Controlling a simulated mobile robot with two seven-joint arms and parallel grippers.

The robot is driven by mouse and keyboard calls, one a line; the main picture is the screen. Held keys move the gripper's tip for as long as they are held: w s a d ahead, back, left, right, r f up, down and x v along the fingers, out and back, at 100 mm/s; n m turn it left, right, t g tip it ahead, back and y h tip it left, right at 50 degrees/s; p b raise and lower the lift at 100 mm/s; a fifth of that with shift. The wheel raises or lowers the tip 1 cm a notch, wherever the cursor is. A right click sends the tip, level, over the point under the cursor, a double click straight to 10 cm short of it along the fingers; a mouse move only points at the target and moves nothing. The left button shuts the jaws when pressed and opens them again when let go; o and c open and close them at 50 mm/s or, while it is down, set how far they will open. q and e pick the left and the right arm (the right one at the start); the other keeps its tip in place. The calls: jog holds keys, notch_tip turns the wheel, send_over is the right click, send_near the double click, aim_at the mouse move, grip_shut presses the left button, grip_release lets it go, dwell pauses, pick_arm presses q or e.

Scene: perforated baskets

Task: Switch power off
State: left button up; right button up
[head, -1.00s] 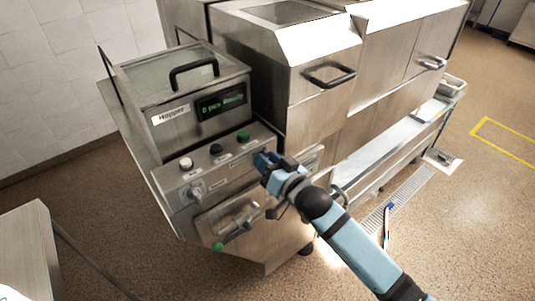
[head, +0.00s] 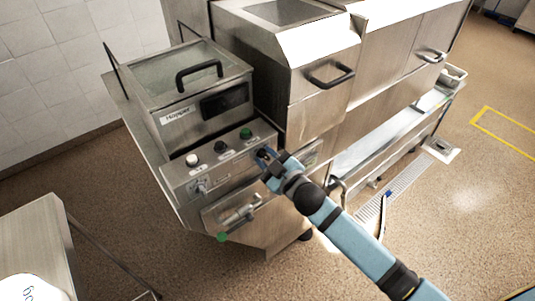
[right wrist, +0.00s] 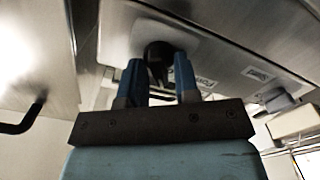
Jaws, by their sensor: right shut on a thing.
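The steel machine has a sloped control panel (head: 220,165) with a white, a black and a green button (head: 246,133) along its top edge. My right gripper (head: 267,156) is at the panel's right end. In the right wrist view its two blue fingers (right wrist: 158,78) are shut on a black rotary knob (right wrist: 158,52), one finger on each side. In the head view the gripper mostly hides this knob. The display (head: 224,101) above the panel is dark. My left gripper is not in view.
A grey knob (head: 202,187) sits at the panel's left end; below is a drain valve with a green-tipped lever (head: 223,237). A lid with a black handle (head: 200,71) tops the machine. A larger steel unit (head: 290,60) stands to the right. Floor in front is open.

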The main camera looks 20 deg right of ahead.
jog(key=shift+r+n, duration=0.1)
jog(key=shift+n, duration=1.1)
jog(key=shift+p, duration=0.3)
jog(key=o, duration=0.6)
jog(key=shift+a, duration=0.1)
jog(key=shift+o, duration=0.2)
jog(key=b+v, duration=0.2)
jog(key=v, duration=1.1)
jog(key=shift+s, duration=0.35)
